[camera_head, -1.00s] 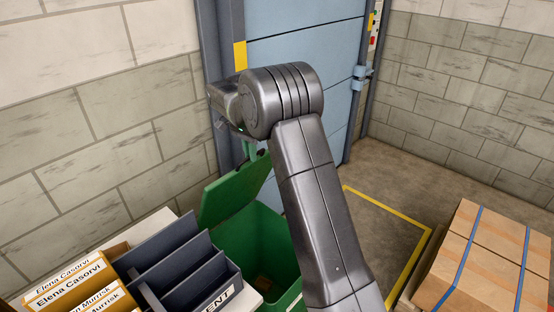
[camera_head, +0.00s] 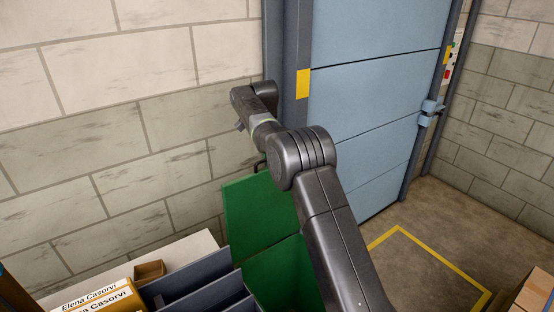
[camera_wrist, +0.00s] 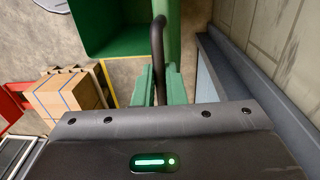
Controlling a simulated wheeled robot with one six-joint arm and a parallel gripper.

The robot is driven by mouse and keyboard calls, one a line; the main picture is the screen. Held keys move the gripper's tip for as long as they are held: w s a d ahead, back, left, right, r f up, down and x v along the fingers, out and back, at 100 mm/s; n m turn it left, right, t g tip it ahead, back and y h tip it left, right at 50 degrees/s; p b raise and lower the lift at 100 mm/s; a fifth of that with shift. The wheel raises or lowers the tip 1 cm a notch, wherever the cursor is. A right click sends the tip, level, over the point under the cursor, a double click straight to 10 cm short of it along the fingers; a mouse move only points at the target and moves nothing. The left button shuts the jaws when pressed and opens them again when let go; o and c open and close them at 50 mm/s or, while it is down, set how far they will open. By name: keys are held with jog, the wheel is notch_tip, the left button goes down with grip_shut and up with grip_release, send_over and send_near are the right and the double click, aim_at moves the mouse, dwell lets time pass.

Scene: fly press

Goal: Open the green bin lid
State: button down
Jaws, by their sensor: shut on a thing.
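The green bin (camera_head: 285,272) stands below my arm in the head view. Its green lid (camera_head: 255,212) is raised and stands nearly upright against the wall side. In the wrist view the bin's open hollow (camera_wrist: 112,28) shows at the top, with a strip of the lid (camera_wrist: 173,45) to the right of it. My gripper (camera_wrist: 160,84) has its two green fingers closed around the lid's dark curved handle (camera_wrist: 157,45). In the head view the handle shows only in part, at the lid's top edge, and the fingers are hard to make out there.
A grey divider rack (camera_head: 195,290) and a yellow file box (camera_head: 100,298) sit on a white surface left of the bin. A block wall (camera_head: 130,130) is close behind the lid. A blue door (camera_head: 370,100) stands to the right. Cartons (camera_wrist: 68,98) show in the wrist view.

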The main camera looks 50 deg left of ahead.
jog(key=shift+a+f, duration=0.25)
jog(key=shift+a, duration=0.3)
jog(key=shift+a+f, duration=0.25)
jog(key=shift+a, duration=0.25)
jog(key=c, duration=1.8)
grip_release()
jog(key=o, duration=0.3)
jog(key=shift+w+a+f, duration=0.1)
jog(key=shift+w+a, duration=0.1)
jog(key=shift+a, duration=0.1)
jog(key=shift+d+r, duration=0.2)
jog(key=shift+r, duration=0.05)
